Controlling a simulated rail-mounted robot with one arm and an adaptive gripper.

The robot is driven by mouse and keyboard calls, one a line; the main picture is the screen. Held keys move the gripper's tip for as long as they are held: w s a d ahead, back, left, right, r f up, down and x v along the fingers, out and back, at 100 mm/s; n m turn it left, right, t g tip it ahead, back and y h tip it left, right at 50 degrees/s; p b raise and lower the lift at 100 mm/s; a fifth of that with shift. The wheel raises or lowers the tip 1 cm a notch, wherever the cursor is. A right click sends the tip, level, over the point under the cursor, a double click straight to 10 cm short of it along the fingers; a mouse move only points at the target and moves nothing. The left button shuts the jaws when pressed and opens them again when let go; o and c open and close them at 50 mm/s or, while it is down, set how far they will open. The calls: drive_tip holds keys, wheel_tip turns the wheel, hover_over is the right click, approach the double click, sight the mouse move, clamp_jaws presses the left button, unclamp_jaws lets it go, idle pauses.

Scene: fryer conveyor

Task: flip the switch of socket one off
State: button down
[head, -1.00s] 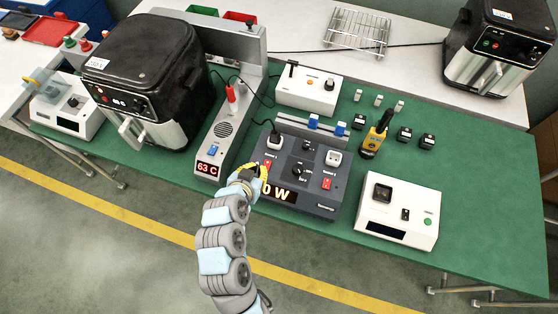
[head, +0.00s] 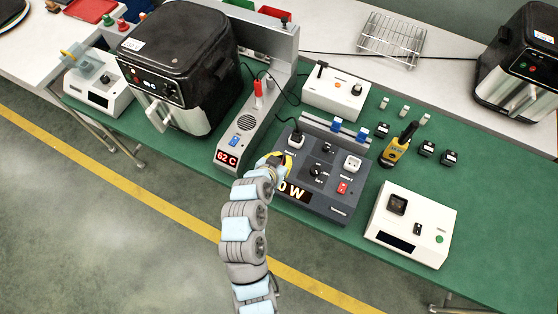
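The dark grey socket box (head: 318,205) stands on the green table in the middle of the head view. A black plug (head: 296,140) sits in socket one at its upper left. The switch of socket one is hidden behind my gripper. My gripper (head: 285,161), with yellow on its fingers, is at the left side of the box, just below the plug. I cannot tell whether it touches the switch, or whether its fingers are open or shut. Socket two (head: 352,163) is white and empty, with a red switch (head: 343,188) below it. The partly covered display (head: 297,193) reads "0 W".
A black air fryer (head: 180,60) and a grey station (head: 229,142) showing 62 C stand to the left. A white box (head: 335,92) stands behind, and another (head: 415,222) to the right. A yellow tool (head: 397,148) stands right of the socket box.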

sight(291, 156)
drive_tip(key=p+x, duration=0.1)
drive_tip(key=x, duration=0.3)
drive_tip(key=shift+w+d+f, duration=0.1)
drive_tip(key=shift+w+f, duration=0.05)
drive_tip(key=shift+f, duration=0.15)
drive_tip(key=shift+w+f, duration=0.15)
drive_tip(key=shift+f, duration=1.65)
drive_tip(key=shift+p, duration=0.3)
drive_tip(key=shift+w+d+f+g+y, duration=0.1)
drive_tip(key=shift+f+g+y, duration=0.1)
drive_tip(key=shift+g, duration=0.2)
drive_tip(key=shift+w+d+f+g+y, duration=0.15)
drive_tip(key=shift+f+g, duration=0.1)
drive_tip(key=shift+g, duration=0.15)
drive_tip(key=shift+s+a+r, duration=0.1)
drive_tip(key=shift+s+a, duration=0.35)
drive_tip(key=shift+s, duration=0.35)
